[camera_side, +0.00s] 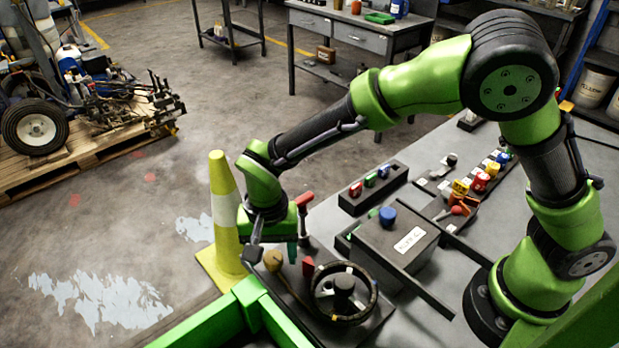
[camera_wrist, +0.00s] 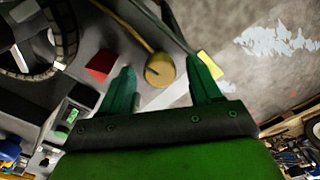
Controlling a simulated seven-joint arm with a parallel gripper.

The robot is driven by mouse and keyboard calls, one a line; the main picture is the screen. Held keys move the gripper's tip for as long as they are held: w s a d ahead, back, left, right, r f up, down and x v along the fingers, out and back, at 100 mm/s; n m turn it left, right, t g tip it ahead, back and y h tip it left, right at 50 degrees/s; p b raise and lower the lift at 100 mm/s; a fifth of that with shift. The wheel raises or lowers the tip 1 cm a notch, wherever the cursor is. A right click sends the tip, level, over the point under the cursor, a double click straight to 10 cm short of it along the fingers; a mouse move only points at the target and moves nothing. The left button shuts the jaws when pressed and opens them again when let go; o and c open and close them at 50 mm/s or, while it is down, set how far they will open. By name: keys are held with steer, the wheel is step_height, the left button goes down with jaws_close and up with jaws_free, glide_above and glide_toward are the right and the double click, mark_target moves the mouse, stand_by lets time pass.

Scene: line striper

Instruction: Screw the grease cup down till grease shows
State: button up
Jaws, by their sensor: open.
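The grease cup is most likely the brass-yellow round cap (camera_side: 273,261) on the dark plate at the table's near left corner. My gripper (camera_side: 272,250) is open and points down just over the cap. In the wrist view the two green fingers (camera_wrist: 160,64) stand either side of the cap, with a visible gap to each. I cannot tell whether the fingertips reach down to its sides. No grease can be made out.
A red block (camera_side: 308,267) stands close right of the cap, with a ringed dark fixture (camera_side: 343,293) beyond. A red-topped post (camera_side: 304,212) rises behind. A dark box with a blue knob (camera_side: 395,247) stands further right. A yellow-white cone (camera_side: 224,210) stands on the floor left.

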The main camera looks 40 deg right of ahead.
mark_target(280, 257)
step_height(280, 257, up, 17)
stand_by(0.4)
steer(key=s+d+r+n+t+y, duration=0.1)
steer(key=s+d+t, duration=0.2)
steer(key=s+d, duration=0.3)
steer(key=s+d+r+n+t+y, duration=0.1)
steer(key=s+d+t, duration=0.3)
steer(key=d, duration=1.2)
steer(key=shift+s+d+r+n, duration=0.4)
steer(key=shift+s+r+n, duration=0.35)
steer(key=shift+s, duration=0.2)
